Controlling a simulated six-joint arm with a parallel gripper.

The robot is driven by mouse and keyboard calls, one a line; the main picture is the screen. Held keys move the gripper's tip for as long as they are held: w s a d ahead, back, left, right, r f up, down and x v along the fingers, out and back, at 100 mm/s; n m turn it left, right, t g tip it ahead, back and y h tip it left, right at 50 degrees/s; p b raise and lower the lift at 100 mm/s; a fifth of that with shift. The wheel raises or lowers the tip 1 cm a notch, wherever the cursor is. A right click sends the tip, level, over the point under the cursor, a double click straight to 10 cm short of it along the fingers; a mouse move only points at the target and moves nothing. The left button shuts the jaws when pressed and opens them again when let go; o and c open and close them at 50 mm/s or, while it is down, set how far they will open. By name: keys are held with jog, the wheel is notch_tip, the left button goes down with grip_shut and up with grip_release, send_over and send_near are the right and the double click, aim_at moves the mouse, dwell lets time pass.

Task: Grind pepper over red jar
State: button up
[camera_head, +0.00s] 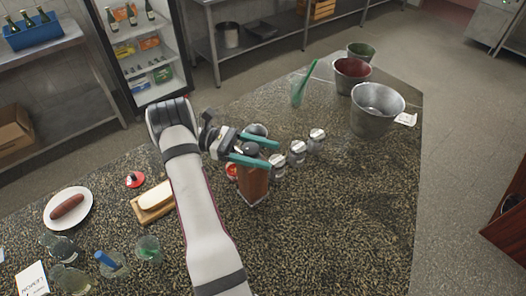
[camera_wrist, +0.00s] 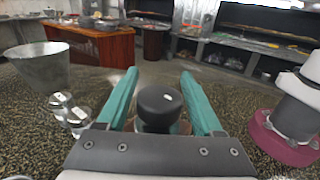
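A brown pepper grinder (camera_head: 253,186) with a dark round top stands upright on the speckled counter. My gripper (camera_head: 264,151) is at the height of its top, with one teal finger on each side. In the wrist view the black knob (camera_wrist: 160,106) sits between the fingers, with gaps on both sides, so my gripper (camera_wrist: 160,88) is open. A small red-and-white item (camera_head: 232,171) shows just left of the grinder, partly hidden by my arm and gripper; I cannot tell if it is the red jar. A metal bucket with red inside (camera_head: 352,75) stands at the back right.
Several silver-topped shakers (camera_head: 297,152) stand close to the right of the grinder. A large metal bucket (camera_head: 376,108) and a glass with a green stick (camera_head: 299,90) are farther back. A bun on a board (camera_head: 155,201) and a sausage plate (camera_head: 68,208) lie left. The counter's front right is clear.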

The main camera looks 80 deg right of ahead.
jog(key=shift+o, duration=0.8)
jog(key=shift+r, duration=0.35)
notch_tip(320, 180, up, 4)
jog(key=shift+s+f, duration=0.1)
jog(key=s+a+r, duration=0.5)
jog(key=s+r, duration=0.1)
jog(key=s, duration=0.4)
jog(key=shift+a+r, duration=0.25)
jog(key=shift+a, duration=0.1)
